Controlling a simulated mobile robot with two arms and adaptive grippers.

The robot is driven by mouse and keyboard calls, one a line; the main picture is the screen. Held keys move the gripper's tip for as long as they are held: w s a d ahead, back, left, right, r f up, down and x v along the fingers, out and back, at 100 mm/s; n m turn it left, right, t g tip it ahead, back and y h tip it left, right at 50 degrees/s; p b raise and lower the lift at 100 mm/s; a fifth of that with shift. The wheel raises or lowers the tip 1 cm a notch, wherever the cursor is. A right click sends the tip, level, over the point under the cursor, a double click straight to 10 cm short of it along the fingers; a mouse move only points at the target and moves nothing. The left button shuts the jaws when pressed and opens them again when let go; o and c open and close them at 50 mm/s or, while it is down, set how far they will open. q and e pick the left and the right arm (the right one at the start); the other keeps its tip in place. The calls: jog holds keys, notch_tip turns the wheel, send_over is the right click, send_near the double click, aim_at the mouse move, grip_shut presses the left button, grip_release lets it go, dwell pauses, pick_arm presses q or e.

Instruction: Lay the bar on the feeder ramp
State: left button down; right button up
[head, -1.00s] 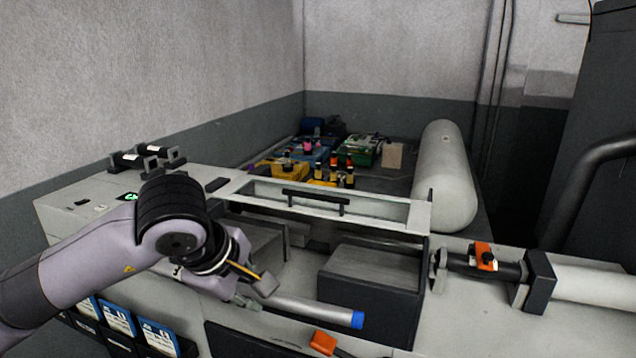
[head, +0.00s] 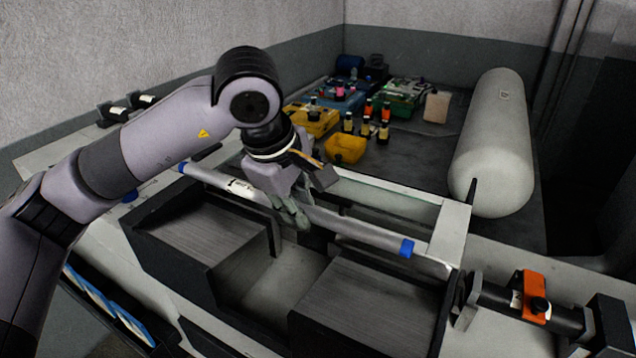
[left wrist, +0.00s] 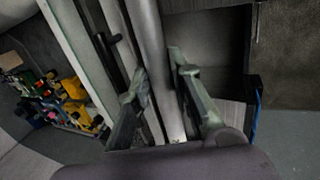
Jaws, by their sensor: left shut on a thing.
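The bar (head: 352,229) is a long silver rod with blue end caps. My left gripper (head: 296,218) is shut on it near its middle. In the left wrist view the bar (left wrist: 152,55) runs between the two fingers of the gripper (left wrist: 160,98). In the head view the bar lies across the picture beyond the feeder ramp, whose two dark-edged, grey sloped blocks show at left (head: 205,232) and right (head: 365,305). The bar appears held above the machine top, near the lid's front edge. My right gripper is not in view.
A white-framed lid with a window (head: 385,208) lies just behind the bar. Colored bins and several bottles (head: 345,148) are behind. An orange clamp on a dark shaft (head: 536,296) is at the right.

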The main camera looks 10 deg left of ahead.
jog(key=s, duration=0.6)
pick_arm(q)
notch_tip(320, 180, down, 10)
jog(key=s+b, duration=0.1)
jog(key=b, duration=0.6)
jog(key=shift+s+a+r, duration=0.15)
jog(key=shift+a, duration=0.1)
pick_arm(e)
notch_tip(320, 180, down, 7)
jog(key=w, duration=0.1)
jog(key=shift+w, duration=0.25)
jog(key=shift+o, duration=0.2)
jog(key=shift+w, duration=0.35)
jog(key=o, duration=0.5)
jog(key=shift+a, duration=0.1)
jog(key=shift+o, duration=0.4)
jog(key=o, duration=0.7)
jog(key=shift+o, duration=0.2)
